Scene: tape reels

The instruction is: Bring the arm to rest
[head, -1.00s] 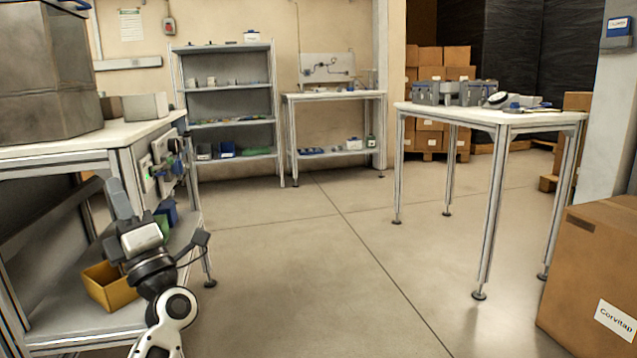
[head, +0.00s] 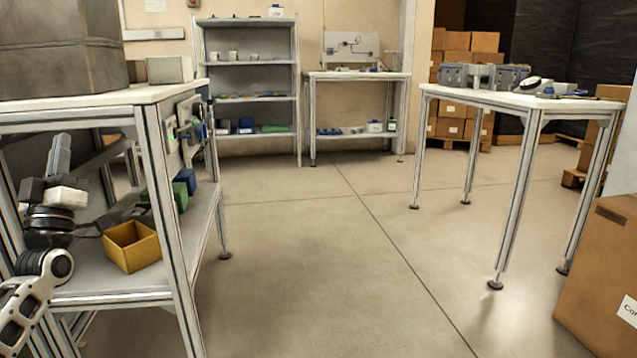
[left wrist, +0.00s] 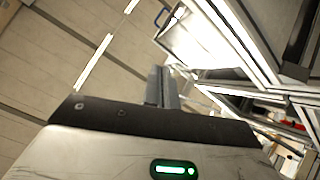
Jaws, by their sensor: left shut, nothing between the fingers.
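My left gripper (head: 59,155) is at the left of the head view, its grey fingers together and pointing up, with nothing between them. It is in front of the open lower part of the left workbench (head: 100,98), below the top. In the left wrist view the shut fingers (left wrist: 162,88) stand up from the dark gripper body, with bare floor and metal framing behind. My right gripper is in neither view.
A yellow bin (head: 132,248) sits on the bench's lower shelf, close to my left arm. A white-topped table (head: 500,98) stands at the right, with a cardboard box (head: 600,270) before it. The middle floor is clear.

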